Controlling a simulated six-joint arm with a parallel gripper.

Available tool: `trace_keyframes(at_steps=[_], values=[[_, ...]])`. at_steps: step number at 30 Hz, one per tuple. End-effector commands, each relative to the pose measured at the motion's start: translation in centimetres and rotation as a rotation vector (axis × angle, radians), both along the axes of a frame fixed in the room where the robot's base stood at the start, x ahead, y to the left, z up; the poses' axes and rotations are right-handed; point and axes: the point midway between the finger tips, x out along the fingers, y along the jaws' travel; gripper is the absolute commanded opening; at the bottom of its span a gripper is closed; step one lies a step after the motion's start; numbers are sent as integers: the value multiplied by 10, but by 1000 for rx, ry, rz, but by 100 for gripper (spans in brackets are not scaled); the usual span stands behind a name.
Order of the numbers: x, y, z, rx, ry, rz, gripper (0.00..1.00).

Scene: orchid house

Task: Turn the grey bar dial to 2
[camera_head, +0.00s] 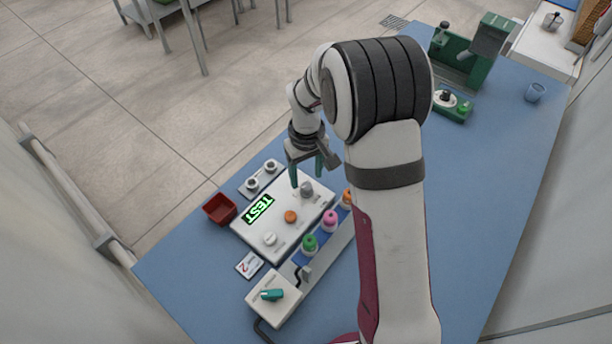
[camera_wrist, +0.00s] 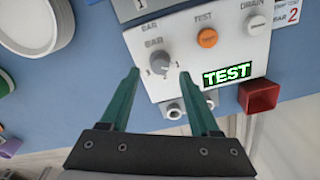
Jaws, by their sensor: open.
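The grey bar dial (camera_wrist: 159,61) is a round knob on the white control panel (camera_wrist: 195,52), under BAR lettering, with small scale marks beside it. I cannot tell which mark it points to. In the head view the dial (camera_head: 307,189) is at the panel's far right end. My gripper (camera_wrist: 159,73) is open, with its green fingers on either side of the dial in the wrist view, apart from it. In the head view my gripper (camera_head: 306,174) hangs just above the dial. The panel's display (camera_wrist: 228,74) reads TEST in green.
The panel also has an orange TEST button (camera_wrist: 207,38) and a white DRAIN knob (camera_wrist: 255,25). A card (camera_wrist: 287,14) reads BAR 2. A red bin (camera_head: 219,209) stands left of the panel. Colourful-topped bottles (camera_head: 310,243) line the near side, with a teal-handled box (camera_head: 272,295).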

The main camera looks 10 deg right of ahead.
Motion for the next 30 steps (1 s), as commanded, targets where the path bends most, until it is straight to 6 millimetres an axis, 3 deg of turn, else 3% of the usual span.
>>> trace_keyframes(at_steps=[6, 16, 26, 30], values=[[-1, 0, -32, 0, 2, -1, 63], [0, 0, -37, 0, -1, -1, 63], [0, 0, -36, 0, 0, -1, 3], [0, 0, -36, 0, 0, -1, 0]])
